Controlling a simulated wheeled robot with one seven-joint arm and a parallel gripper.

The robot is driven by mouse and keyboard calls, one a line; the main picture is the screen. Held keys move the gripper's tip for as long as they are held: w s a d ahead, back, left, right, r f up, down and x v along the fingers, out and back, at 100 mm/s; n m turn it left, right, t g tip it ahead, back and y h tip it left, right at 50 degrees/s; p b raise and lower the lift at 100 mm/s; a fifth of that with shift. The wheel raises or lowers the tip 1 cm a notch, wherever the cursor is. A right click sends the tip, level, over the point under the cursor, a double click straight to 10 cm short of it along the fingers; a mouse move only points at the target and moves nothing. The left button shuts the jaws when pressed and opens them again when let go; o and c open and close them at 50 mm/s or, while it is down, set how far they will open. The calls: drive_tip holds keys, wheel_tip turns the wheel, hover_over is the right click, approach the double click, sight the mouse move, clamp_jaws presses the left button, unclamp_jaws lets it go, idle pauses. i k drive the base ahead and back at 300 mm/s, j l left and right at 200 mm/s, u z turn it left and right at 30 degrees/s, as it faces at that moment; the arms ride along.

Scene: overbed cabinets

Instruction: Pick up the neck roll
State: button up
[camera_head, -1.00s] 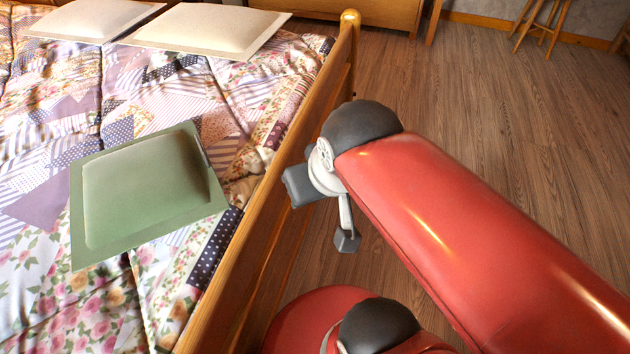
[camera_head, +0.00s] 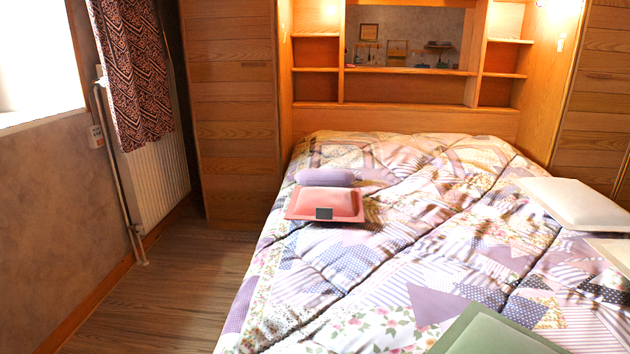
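A lilac roll-shaped cushion (camera_head: 325,176), which looks like the neck roll, lies on the bed near its headboard end, towards the left side. A salmon-pink flat cushion (camera_head: 326,203) with a small dark grey square on its front lies just in front of it. The pink cushion's back edge hides a little of the roll's lower side or touches it; I cannot tell which. My gripper is not in view now.
The bed has a patchwork quilt (camera_head: 400,262). A green cushion (camera_head: 495,335) lies at the lower right, and a cream cushion (camera_head: 575,203) lies at the right. Bare floor (camera_head: 170,290) runs between the bed and the radiator (camera_head: 160,175). Wooden cabinets (camera_head: 235,110) flank the headboard shelves.

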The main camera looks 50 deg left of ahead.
sight(306, 177)
drive_tip(key=k+u, duration=0.1)
drive_tip(key=u, duration=2.5)
drive_tip(key=i+j+u, duration=0.15)
drive_tip(key=j, duration=0.3)
drive_tip(key=i+j+u, duration=0.15)
drive_tip(key=j, duration=0.25)
drive_tip(key=i+j+u, duration=0.35)
drive_tip(key=i+j, duration=0.2)
drive_tip(key=j, duration=0.2)
drive_tip(key=i+j+z, duration=0.2)
drive_tip(key=i, duration=0.2)
drive_tip(key=i+j+z, duration=0.15)
drive_tip(key=i+j, duration=0.15)
drive_tip(key=i+l+z, duration=0.15)
drive_tip(key=i+z, duration=1.25)
drive_tip(key=i, duration=0.45)
drive_tip(key=i+j+z, duration=0.25)
drive_tip(key=i, duration=0.45)
drive_tip(key=i+z, duration=0.45)
drive_tip(key=i+j+z, duration=0.2)
drive_tip(key=z, duration=0.25)
drive_tip(key=i+j+z, duration=0.3)
drive_tip(key=i+z, duration=0.15)
drive_tip(key=i+j+z, duration=0.3)
drive_tip(key=j+z, duration=0.15)
